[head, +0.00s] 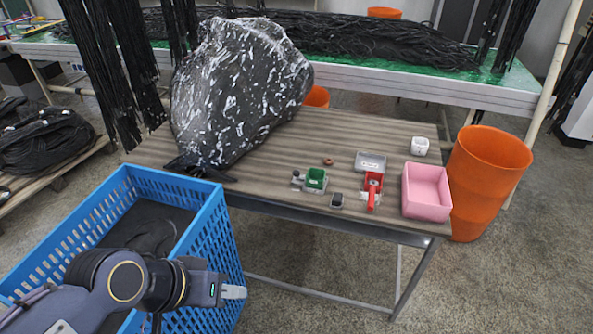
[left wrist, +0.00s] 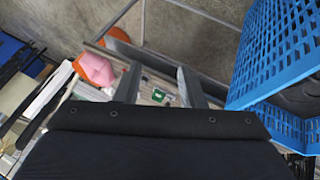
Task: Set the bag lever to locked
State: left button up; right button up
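A large black bag (head: 235,90) with white markings lies on the wooden table, its gathered end toward the front left edge. A small red handle-like part (head: 373,190) stands at a grey box, and a green part (head: 316,179) sits in a small grey holder. I cannot tell which of these, if any, is the bag lever, nor its setting. The green part also shows in the left wrist view (left wrist: 158,95). My left gripper (head: 234,291) is in front of the table, beside the blue crate, touching none of the small parts. Its fingers (left wrist: 160,84) are apart and empty. My right gripper is out of view.
The blue crate (head: 213,240) stands front left of the table. A pink bin (head: 426,191), a white cup (head: 419,145) and a grey box (head: 371,160) are on the table's right. An orange bucket (head: 488,175) stands beyond its right end. Floor right of the table front is clear.

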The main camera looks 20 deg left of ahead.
aim_at(295, 172)
jog(key=i+l, duration=0.1)
jog(key=i, duration=0.35)
jog(key=i+l+u, duration=0.1)
jog(key=i, duration=0.3)
jog(key=i+l, duration=0.1)
jog(key=i, duration=0.35)
